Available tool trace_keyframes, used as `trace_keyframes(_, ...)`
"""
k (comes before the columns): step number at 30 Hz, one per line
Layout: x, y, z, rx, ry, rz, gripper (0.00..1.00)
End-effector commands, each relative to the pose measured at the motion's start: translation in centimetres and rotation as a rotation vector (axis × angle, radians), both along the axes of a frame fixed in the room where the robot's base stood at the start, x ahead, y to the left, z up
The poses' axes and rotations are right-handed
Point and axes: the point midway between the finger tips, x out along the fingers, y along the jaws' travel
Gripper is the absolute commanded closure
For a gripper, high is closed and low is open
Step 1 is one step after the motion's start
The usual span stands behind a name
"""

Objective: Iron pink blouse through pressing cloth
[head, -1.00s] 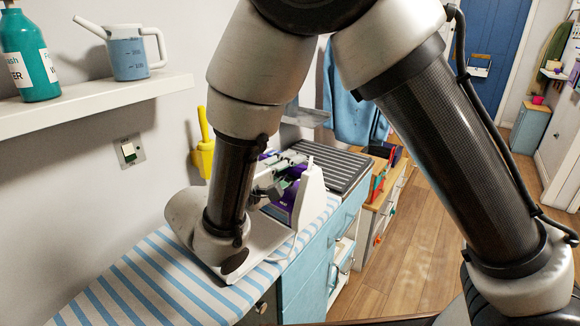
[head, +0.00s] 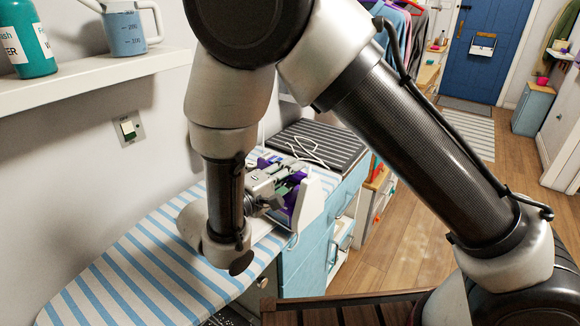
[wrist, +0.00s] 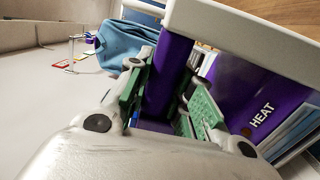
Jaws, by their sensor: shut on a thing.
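The iron (head: 312,203), white with purple parts, is at the far end of the blue-and-white striped ironing board (head: 150,262). My gripper (head: 288,190) reaches it from the left. In the wrist view its green-padded fingers (wrist: 172,88) are shut around the iron's purple handle (wrist: 172,70). A purple face marked HEAT (wrist: 262,112) shows to the right of the fingers. I cannot tell whether the iron touches the board. A pale flat piece lies partly hidden under my wrist; I cannot tell what it is. I cannot make out the pink blouse or the pressing cloth.
A white cord loops over the dark ribbed rack (head: 325,143) behind the iron. A shelf (head: 95,80) with a teal bottle (head: 28,45) and a blue measuring jug (head: 126,30) is at upper left. Blue drawers (head: 305,262) stand beside the board. The near board looks bare.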

Motion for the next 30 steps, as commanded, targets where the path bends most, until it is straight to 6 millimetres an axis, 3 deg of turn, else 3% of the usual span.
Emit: trace_keyframes(30,0.0,0.0,-1.0,0.001,-0.002,0.000,1.00)
